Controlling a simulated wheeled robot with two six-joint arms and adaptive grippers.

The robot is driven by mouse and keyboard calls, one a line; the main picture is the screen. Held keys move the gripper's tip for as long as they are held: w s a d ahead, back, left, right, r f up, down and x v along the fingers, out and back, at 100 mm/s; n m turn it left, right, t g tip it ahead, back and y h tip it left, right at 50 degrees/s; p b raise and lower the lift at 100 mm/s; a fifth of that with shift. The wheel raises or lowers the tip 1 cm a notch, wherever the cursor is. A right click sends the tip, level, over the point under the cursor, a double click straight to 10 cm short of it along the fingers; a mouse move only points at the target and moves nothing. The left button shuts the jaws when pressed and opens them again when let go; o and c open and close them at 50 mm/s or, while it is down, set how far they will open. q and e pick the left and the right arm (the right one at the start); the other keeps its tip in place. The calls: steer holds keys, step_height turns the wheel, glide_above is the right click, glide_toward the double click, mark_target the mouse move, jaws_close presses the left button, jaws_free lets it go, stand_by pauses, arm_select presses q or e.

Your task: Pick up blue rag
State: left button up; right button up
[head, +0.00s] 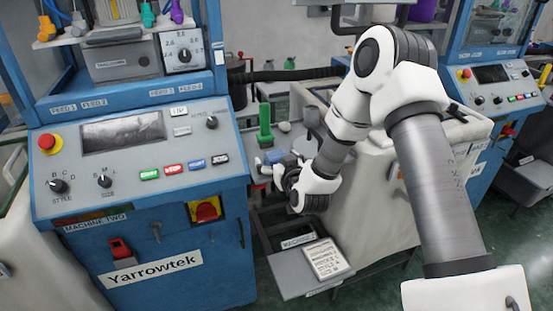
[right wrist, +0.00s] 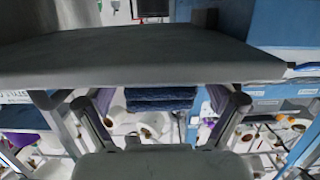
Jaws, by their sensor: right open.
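The blue rag (right wrist: 160,98) looks like a folded, dark blue bundle in the right wrist view. It lies between the two fingers of my right gripper (right wrist: 158,115), close to the edge of a grey top. The fingers stand apart on either side of it, and I cannot tell whether they touch it. In the head view a small blue patch that looks like the rag (head: 273,157) shows at my right gripper (head: 268,168), partly hidden by it. My left gripper is not in view.
A grey surface (right wrist: 130,55) spans the right wrist view just beyond the fingers. A green upright object (head: 265,125) stands close behind the gripper. A blue Yarrowtek machine (head: 180,275) is at left, a pale bin (head: 385,200) at right. A low tray with a card (head: 325,258) is below.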

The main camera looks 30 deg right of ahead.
mark_target(276, 155)
steer(key=shift+a, duration=0.15)
steer(key=c, duration=1)
steer(key=shift+c, duration=0.2)
steer(key=shift+r, duration=0.1)
steer(key=shift+r+p, duration=0.25)
steer(key=shift+p, duration=0.05)
step_height(276, 155, up, 3)
steer(key=p, duration=0.2)
steer(key=shift+r+p, duration=0.15)
steer(key=shift+p, duration=0.2)
steer(key=s+r+p, duration=0.1)
steer(key=s+p, duration=0.7)
steer(key=s, duration=0.8)
steer(key=shift+a+p, duration=0.35)
